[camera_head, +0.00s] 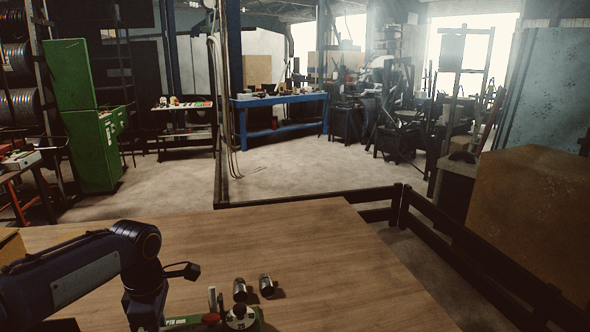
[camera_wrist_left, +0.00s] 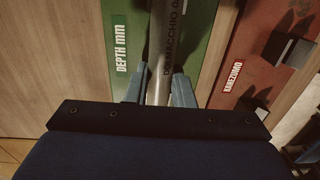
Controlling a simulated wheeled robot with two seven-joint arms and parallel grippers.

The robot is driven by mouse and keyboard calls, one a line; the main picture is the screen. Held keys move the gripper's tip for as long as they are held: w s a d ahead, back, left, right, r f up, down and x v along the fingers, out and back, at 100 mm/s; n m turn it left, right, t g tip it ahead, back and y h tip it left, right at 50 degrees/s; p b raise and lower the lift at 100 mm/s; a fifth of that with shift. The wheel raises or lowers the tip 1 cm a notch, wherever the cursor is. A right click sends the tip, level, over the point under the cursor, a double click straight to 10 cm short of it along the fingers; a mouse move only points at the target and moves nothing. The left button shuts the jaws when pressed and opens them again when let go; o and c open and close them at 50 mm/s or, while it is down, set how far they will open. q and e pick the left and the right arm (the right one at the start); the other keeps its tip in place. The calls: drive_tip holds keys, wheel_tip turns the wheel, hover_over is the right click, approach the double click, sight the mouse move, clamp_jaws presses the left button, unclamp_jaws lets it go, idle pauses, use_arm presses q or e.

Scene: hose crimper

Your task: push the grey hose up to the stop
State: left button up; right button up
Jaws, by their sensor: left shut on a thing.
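The grey hose (camera_wrist_left: 162,42) runs up the middle of the left wrist view, with dark lettering along it. My left gripper (camera_wrist_left: 158,90) has one blue-grey finger on each side of the hose and is shut on it. The hose passes over a green plate (camera_wrist_left: 125,25) with a white "DEPTH mm" label (camera_wrist_left: 121,48). The hose's far end is outside this view, and I cannot make out the stop. In the head view my left arm covers the lower left, and its gripper and the hose are not clearly visible. My right gripper is in neither view.
A red plate (camera_wrist_left: 262,40) with a white label lies right of the green one. In the head view, two metal sleeves (camera_head: 240,290) (camera_head: 266,286) stand near a green fixture with a red knob (camera_head: 211,318). The wooden table (camera_head: 300,240) is clear behind and right of them.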

use_arm(q)
drive_tip(key=shift+w+d, duration=0.15)
drive_tip(key=shift+d, duration=0.8)
drive_tip(key=o, duration=1.7)
drive_tip(key=shift+r, duration=0.1)
drive_tip(key=shift+r+p, duration=3.85)
drive_tip(key=shift+r, duration=0.55)
